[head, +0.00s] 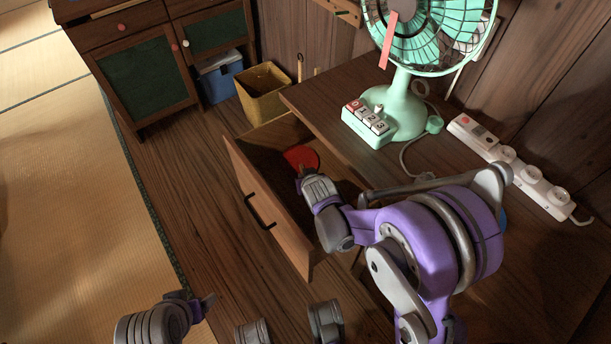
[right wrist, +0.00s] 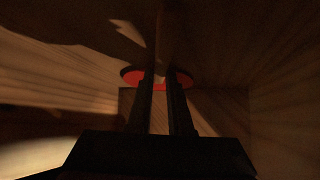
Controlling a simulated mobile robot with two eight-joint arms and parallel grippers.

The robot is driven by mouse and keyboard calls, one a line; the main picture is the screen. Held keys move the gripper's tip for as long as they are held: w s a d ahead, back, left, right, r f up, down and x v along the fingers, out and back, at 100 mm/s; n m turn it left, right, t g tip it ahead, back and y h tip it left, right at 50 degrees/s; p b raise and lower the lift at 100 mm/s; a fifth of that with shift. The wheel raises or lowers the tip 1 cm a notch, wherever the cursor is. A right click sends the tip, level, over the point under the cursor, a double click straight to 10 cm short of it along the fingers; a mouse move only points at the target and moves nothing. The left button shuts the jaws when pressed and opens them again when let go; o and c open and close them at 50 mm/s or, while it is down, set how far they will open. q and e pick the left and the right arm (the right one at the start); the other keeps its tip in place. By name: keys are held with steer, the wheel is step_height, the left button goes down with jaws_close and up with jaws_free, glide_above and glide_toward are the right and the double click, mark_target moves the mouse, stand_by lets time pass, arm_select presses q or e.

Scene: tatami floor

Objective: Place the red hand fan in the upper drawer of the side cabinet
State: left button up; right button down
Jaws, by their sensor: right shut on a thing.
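The red hand fan (head: 301,156) is inside the open upper drawer (head: 284,239) of the side cabinet (head: 312,102), toward its far end. My right gripper (head: 302,171) reaches down into the drawer and is shut on the fan. In the right wrist view, the two dark fingers (right wrist: 166,84) are close together, with the red fan (right wrist: 130,75) showing around their tips. The fan's handle is hidden, and I cannot tell whether the fan touches the drawer bottom. My left gripper (head: 208,301) is low at the left, away from the drawer; its opening is unclear.
A mint-green electric fan (head: 405,105) and a white power strip (head: 515,165) stand on the cabinet top. A yellow bin (head: 262,92) and a blue bin (head: 220,80) stand behind the drawer. A dark cabinet (head: 140,75) is at back left. The wooden floor left of the drawer is clear.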

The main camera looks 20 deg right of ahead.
steer(key=c, duration=0.8)
jaws_free()
steer(key=shift+c, duration=0.2)
steer(key=shift+s+r+p, duration=0.25)
steer(key=shift+r+p, duration=0.05)
steer(key=shift+r, duration=0.1)
steer(key=p+v, duration=0.2)
steer(key=v, duration=0.4)
steer(key=shift+s+r, duration=0.3)
